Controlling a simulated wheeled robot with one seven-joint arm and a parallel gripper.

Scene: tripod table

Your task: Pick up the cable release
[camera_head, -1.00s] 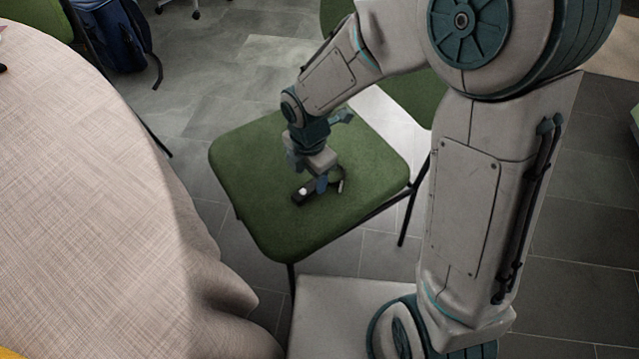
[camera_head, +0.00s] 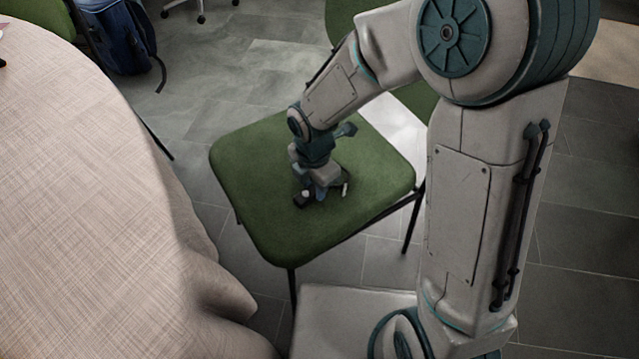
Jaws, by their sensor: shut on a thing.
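The cable release (camera_head: 301,200) is a small black thing with a pale button and a short pale tip to its right. It is at the middle of the green chair seat (camera_head: 260,170). My gripper (camera_head: 318,192) points down at the seat and is shut on the cable release. The gripper hides most of it. I cannot tell whether it still touches the seat.
A table with a beige cloth (camera_head: 90,190) fills the left side, its draped edge close to the chair. Another green chair (camera_head: 415,100) stands behind my arm. A blue backpack (camera_head: 118,40) is at the back left. Grey floor lies clear behind the seat.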

